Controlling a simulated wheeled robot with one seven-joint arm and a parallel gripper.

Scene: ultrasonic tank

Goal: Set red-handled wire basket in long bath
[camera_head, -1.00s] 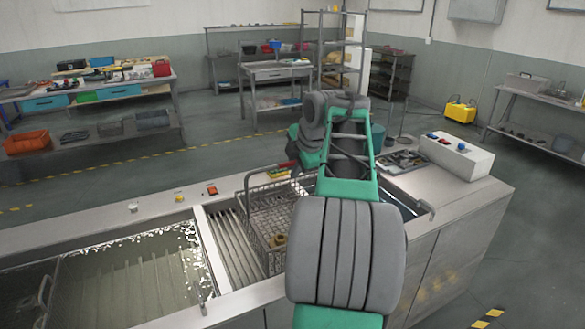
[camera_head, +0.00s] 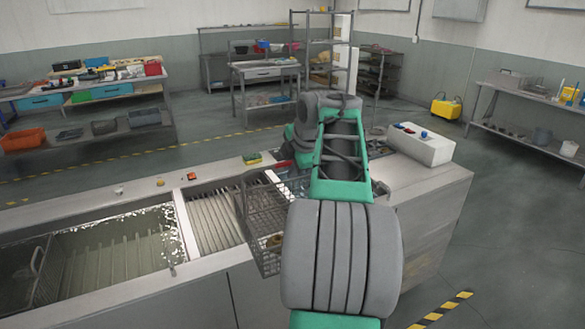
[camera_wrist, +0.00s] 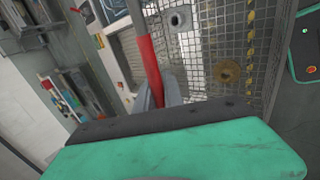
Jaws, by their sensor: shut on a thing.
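The wire basket (camera_head: 262,215) hangs from my gripper in the head view, in front of the right end of the ribbed section. Its lower part overlaps the counter's front face, and some brass-coloured parts lie in it. Its red handle (camera_wrist: 147,60) is between my fingers in the wrist view. My gripper (camera_wrist: 160,97) is shut on that handle; my arm hides most of it in the head view. The long bath (camera_head: 115,250), a tank of greenish liquid, lies at the left of the counter. Another wire basket with a grey handle (camera_head: 32,270) is at its left end.
The ribbed section (camera_head: 213,218) lies between the long bath and my held basket. A white control box (camera_head: 420,145) stands at the counter's right end. Open floor lies behind the counter.

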